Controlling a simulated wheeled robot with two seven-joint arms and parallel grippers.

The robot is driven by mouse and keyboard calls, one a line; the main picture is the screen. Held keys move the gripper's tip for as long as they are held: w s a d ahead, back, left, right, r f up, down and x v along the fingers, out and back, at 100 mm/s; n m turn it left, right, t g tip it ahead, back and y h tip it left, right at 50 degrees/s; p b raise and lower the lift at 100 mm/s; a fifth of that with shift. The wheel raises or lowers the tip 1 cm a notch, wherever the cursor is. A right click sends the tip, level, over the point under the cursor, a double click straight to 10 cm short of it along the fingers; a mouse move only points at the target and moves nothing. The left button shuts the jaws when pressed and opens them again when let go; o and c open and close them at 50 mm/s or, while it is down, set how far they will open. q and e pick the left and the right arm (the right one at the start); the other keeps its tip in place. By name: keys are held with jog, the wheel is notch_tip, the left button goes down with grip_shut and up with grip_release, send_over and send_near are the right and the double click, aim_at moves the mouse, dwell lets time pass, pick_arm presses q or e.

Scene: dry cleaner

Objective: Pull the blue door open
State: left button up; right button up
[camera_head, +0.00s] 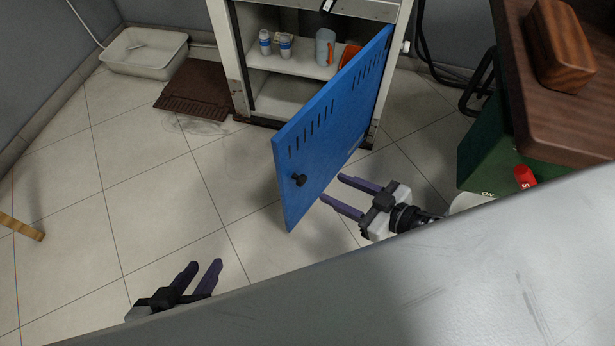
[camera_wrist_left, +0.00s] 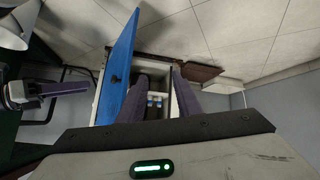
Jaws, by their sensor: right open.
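The blue door (camera_head: 330,125) stands ajar on a grey cabinet (camera_head: 241,60), hinged at its right side and swung out into the room. It has slots and a black knob (camera_head: 298,180) near its free edge. The door also shows in the left wrist view (camera_wrist_left: 121,65). My right gripper (camera_head: 332,189) is open and empty, to the right of the door's lower part; whether it touches the door I cannot tell. My left gripper (camera_head: 207,265) is open and empty over the floor, left of and nearer than the door.
Inside the cabinet are small bottles (camera_head: 285,45) and a grey-blue container (camera_head: 325,47). A brown mat (camera_head: 197,90) and a white tray (camera_head: 145,52) lie at the left. A wooden table (camera_head: 560,110) and green box (camera_head: 487,160) stand right. The floor left of the door is free.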

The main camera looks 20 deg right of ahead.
jog(key=shift+g, duration=0.3)
jog(key=b+x, duration=0.1)
jog(key=x, duration=0.5)
jog(key=f+b+x, duration=0.1)
jog(key=x, duration=0.3)
jog(key=shift+s+a+b, duration=0.25)
jog(key=shift+s+b, duration=0.1)
pick_arm(q)
jog(key=shift+w+d+f+m+g, duration=0.25)
jog(key=shift+d+f+m+g, duration=0.15)
jog(key=shift+d+f+g, duration=0.35)
jog(key=shift+f, duration=0.15)
pick_arm(e)
grip_shut()
jog(key=shift+s+d+n, duration=0.15)
jog(key=shift+n, duration=0.15)
pick_arm(q)
jog(key=shift+w+d+f+m+h+b, duration=0.15)
jog(key=shift+d+h+b, duration=0.2)
jog(key=shift+b, duration=0.35)
jog(key=shift+d+f+m+h+b, duration=0.15)
jog(key=shift+d+b, duration=0.25)
jog(key=shift+b, duration=0.3)
pick_arm(e)
jog(key=n+g+y, duration=0.3)
send_near(304, 182)
jog(key=s+d+f, duration=0.3)
jog(key=shift+s+d+f, duration=0.15)
jog(key=shift+s+f, duration=0.05)
jog(key=shift+s, duration=0.2)
